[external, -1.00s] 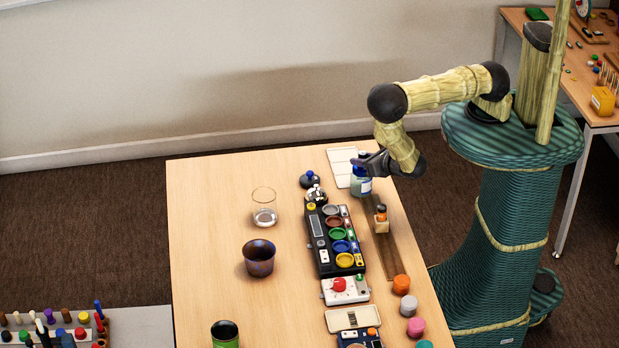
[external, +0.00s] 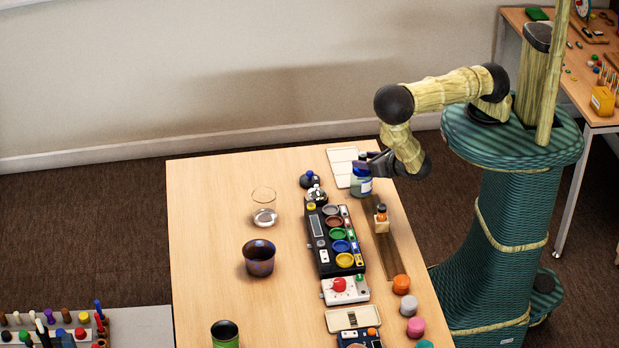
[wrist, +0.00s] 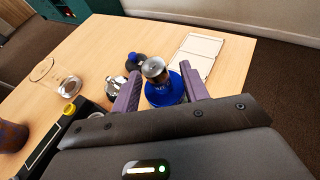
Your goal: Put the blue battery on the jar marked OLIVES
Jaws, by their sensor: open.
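In the external view, a glass jar (external: 361,187) with a blue lid and pale label stands near the table's far right edge; its lettering is too small to read. My gripper (external: 370,163) is just above and beside it. In the wrist view, the blue lid (wrist: 165,97) shows between the spread purple fingers of my gripper (wrist: 160,72). A battery (wrist: 155,70) with a silvery end and dark body appears upright on this lid, between the fingers with gaps at both sides. In the external view the gripper hides the battery.
A black tray of coloured cups (external: 335,240) lies left of the jar. A clear glass (external: 264,208) and a dark cup (external: 259,258) stand farther left. White flat panels (external: 341,166) lie behind the jar.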

